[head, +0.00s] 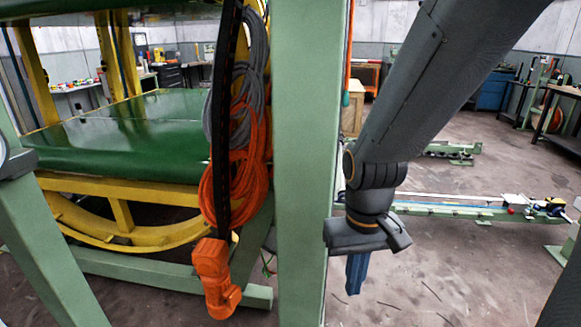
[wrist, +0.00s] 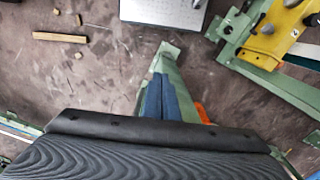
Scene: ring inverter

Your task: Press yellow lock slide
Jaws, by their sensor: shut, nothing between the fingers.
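My gripper (head: 355,278) hangs in the right half of the head view, to the right of the green post, with its blue fingers together and pointing down. In the wrist view the blue fingers (wrist: 163,98) are side by side and empty. A yellow part (wrist: 277,27) with a pale knob lies on green metal at the top right of the wrist view, apart from the fingers. I cannot tell whether it is the yellow lock slide. No part in the head view is clearly that slide.
The green post (head: 308,165) stands close to my arm. An orange hand control (head: 213,278) hangs on a black cable left of it. The machine has green plates (head: 120,122) and a curved yellow frame (head: 130,237). A low green rail (head: 470,212) crosses the floor at right.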

